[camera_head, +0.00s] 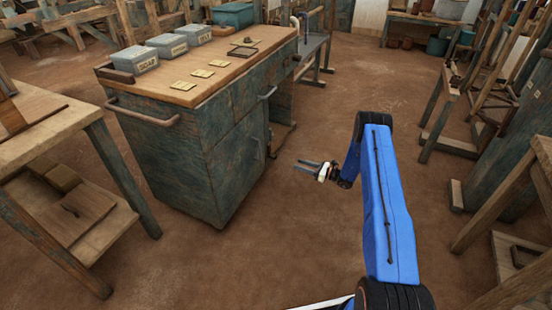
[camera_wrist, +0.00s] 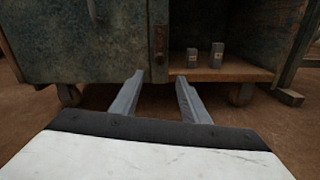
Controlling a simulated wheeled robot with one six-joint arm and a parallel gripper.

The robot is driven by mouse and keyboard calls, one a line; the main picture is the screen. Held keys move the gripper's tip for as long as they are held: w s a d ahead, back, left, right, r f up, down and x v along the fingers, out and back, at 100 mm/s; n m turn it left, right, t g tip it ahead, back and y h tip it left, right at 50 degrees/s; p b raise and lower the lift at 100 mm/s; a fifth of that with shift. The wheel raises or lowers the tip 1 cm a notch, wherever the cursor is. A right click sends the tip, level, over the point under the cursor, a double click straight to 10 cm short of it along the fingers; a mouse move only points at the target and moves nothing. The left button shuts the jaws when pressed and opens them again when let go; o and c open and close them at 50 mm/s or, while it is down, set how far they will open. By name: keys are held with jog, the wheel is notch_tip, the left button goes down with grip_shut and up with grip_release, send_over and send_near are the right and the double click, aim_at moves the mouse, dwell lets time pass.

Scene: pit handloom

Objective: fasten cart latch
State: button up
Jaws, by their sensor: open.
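The cart (camera_head: 225,165) is a worn blue-green cabinet with a wooden top, left of my gripper in the head view. In the wrist view its dark front panel (camera_wrist: 85,40) fills the upper left. A narrow rusty upright piece (camera_wrist: 159,42) sits at that panel's right edge; it may be the latch, but I cannot tell its position. My gripper (camera_head: 298,163) is open and empty, low above the floor and apart from the cart. Its two grey fingers (camera_wrist: 160,80) point at the cart's lower front, below the rusty piece.
Right of the panel is an open bay with a wooden shelf (camera_wrist: 245,72) holding two small grey containers (camera_wrist: 217,55). A caster (camera_wrist: 240,94) stands below. A wooden table (camera_head: 40,130) is at left; brown floor (camera_head: 350,75) is clear behind.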

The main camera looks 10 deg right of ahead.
aim_at(276, 157)
jog(key=x, duration=1.5)
jog(key=shift+w+a, duration=0.2)
jog(key=shift+a, duration=0.05)
grip_shut()
